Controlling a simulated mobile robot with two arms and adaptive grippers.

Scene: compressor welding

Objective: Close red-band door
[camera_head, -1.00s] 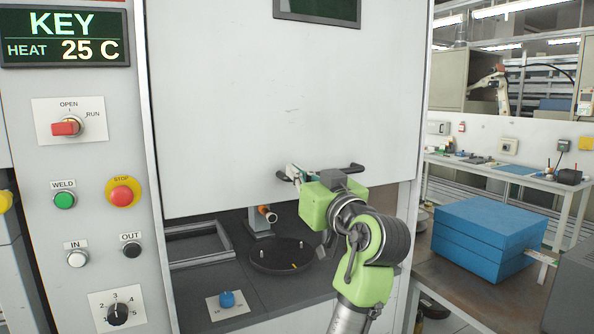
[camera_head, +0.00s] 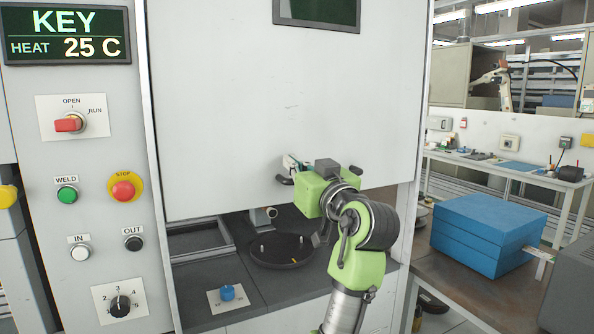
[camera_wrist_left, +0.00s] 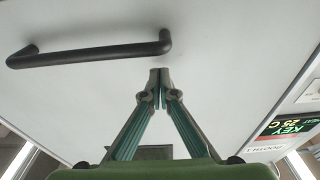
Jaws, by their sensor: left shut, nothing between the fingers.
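The large pale grey door (camera_head: 220,110) of the machine hangs with its lower edge above the work bay, so the bay is open below it. I see no red band on it. Its dark bar handle (camera_head: 284,180) is near the lower edge, mostly hidden behind my left gripper (camera_head: 291,165). In the left wrist view, the handle (camera_wrist_left: 90,53) spans the upper left, and the gripper (camera_wrist_left: 160,72) has its fingertips together with nothing between them. The tips are just below the handle's right end in that picture; I cannot tell whether they touch the door. My right gripper is out of view.
The bay holds a dark round plate (camera_head: 282,252) and a blue knob (camera_head: 227,292). A control panel (camera_head: 100,225) with buttons and a red switch stands at left. A blue box (camera_head: 490,233) sits on a bench at right.

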